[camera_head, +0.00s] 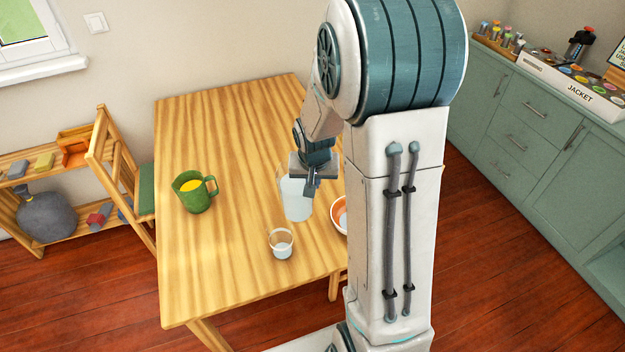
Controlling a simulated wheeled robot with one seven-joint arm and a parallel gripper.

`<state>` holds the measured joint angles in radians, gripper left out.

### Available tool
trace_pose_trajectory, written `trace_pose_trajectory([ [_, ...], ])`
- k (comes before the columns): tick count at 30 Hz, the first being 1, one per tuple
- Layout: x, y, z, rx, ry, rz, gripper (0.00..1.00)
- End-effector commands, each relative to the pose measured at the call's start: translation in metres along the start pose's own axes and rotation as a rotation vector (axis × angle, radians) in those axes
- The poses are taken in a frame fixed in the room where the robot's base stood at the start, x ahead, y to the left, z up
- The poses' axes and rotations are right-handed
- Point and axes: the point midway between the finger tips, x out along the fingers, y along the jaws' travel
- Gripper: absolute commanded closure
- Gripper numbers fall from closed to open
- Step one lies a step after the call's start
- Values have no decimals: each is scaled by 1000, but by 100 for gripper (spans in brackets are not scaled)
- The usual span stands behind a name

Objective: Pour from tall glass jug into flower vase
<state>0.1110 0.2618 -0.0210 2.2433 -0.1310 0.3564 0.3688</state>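A tall clear glass vessel (296,204), which looks like the tall glass jug, stands on or just above the wooden table (215,255). It is pale inside and roughly upright. My gripper (306,182) is at its upper right side, overlapping the rim. The fingers are small and partly hidden, so I cannot tell whether they are closed on it. A small clear glass (281,245) with some clear liquid stands nearer the front edge. I cannot clearly pick out a flower vase; part of the table is hidden behind my arm.
A green jug (194,192) with yellow contents stands left on the table. A wooden chair (117,170), a shelf with a grey round vessel (46,217), and green cabinets (525,135) surround the table. The table's left front is clear.

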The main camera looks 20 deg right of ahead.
Motion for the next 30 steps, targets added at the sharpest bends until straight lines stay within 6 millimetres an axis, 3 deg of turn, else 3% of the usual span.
trace_pose_trajectory([
  [30,6,5,-2,-52,98,164,100],
])
